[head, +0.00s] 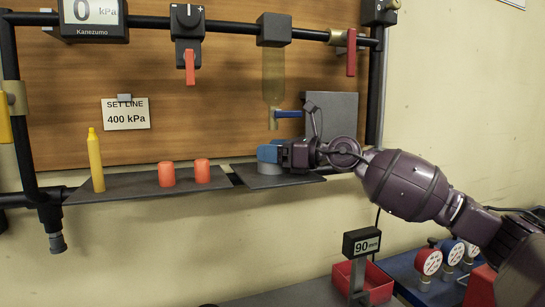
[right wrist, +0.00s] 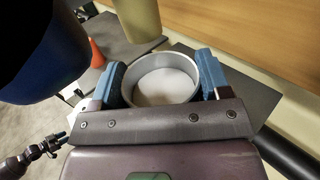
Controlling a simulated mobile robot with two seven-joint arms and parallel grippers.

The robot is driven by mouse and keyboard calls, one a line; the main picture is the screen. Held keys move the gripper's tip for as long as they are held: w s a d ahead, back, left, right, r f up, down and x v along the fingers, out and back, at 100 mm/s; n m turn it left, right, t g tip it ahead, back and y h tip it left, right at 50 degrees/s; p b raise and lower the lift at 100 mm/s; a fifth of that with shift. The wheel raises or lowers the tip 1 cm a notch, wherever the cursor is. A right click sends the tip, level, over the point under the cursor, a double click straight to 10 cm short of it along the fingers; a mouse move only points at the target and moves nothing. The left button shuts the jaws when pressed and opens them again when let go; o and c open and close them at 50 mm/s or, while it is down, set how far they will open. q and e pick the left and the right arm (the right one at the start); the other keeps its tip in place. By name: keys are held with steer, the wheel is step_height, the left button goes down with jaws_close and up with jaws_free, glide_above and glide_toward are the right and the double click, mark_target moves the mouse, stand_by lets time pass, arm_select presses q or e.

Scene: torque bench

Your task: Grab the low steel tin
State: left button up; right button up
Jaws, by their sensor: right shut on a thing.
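The low steel tin (right wrist: 161,84) is a round, open-topped grey tin with a pale inside. In the right wrist view it sits between the two blue fingers of my right gripper (right wrist: 164,86), which are shut on its sides. In the head view the tin (head: 267,169) shows only in part, below the blue fingers of my right gripper (head: 270,154), at the right shelf. I cannot tell whether it rests on the shelf or is just above it.
The left shelf (head: 135,186) holds a yellow bottle (head: 95,162) and two orange caps (head: 166,174). The right shelf (head: 290,182) lies under the tin. A translucent cylinder (head: 273,78) with a blue-handled valve (head: 289,114) hangs close above. A red bin (head: 378,284) and gauges (head: 428,263) stand lower right.

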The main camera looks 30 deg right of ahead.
mark_target(285, 169)
steer(key=shift+r, duration=0.15)
steer(key=shift+r, duration=1.5)
steer(key=shift+s+d+r, duration=0.1)
steer(key=shift+b+v, duration=0.6)
steer(key=shift+v, duration=0.75)
steer(key=shift+b+v, duration=0.35)
steer(key=shift+v, duration=2.7)
steer(key=v, duration=0.8)
steer(key=shift+s+d, duration=0.15)
steer(key=shift+s, duration=0.2)
